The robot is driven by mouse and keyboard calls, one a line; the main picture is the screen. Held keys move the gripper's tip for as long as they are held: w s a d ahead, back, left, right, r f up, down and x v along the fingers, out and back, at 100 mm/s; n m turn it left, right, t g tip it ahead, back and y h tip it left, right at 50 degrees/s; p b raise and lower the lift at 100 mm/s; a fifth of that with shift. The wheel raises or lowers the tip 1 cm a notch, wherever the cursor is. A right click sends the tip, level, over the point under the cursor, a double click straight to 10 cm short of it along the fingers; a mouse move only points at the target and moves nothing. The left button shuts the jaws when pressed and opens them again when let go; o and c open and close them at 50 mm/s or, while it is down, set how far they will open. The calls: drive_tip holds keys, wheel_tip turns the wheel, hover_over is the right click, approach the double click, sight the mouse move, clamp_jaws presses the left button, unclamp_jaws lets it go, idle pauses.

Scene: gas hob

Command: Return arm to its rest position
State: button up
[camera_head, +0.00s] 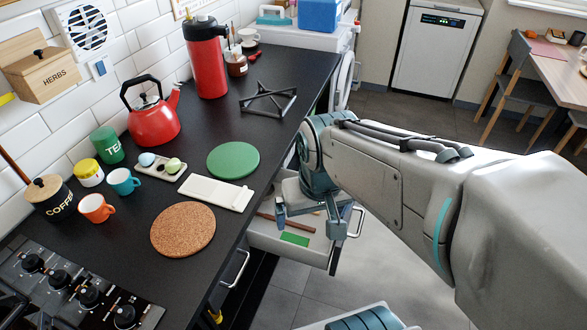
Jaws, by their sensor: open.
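My arm reaches in from the right of the head view, and my gripper (311,215) hangs from its end, pointing down. The gripper is over an open drawer (270,236) below the counter's front edge. Its two fingers are spread apart and I see nothing held between them. Inside the drawer lie a brown stick-like item (284,222) and a small green item (295,239). The arm hides part of the drawer and the counter front behind it. Whether the fingers touch the drawer or its contents I cannot tell.
The black counter (215,265) holds a cork mat (183,230), a green round mat (233,160), a white flat holder (215,193), a red kettle (152,116) and a red flask (206,62). A hob (75,290) is at lower left. Grey floor (385,255) lies open below my arm.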

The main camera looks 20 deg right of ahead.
drive_tip(key=shift+s+r, duration=0.1)
drive_tip(key=shift+s, duration=0.15)
drive_tip(key=shift+r, duration=0.1)
wheel_tip(320, 180, up, 6)
drive_tip(key=p, duration=0.6)
drive_tip(key=shift+d+t, duration=0.15)
drive_tip(key=shift+t, duration=0.15)
drive_tip(key=shift+o, duration=0.2)
drive_tip(key=shift+w, duration=0.1)
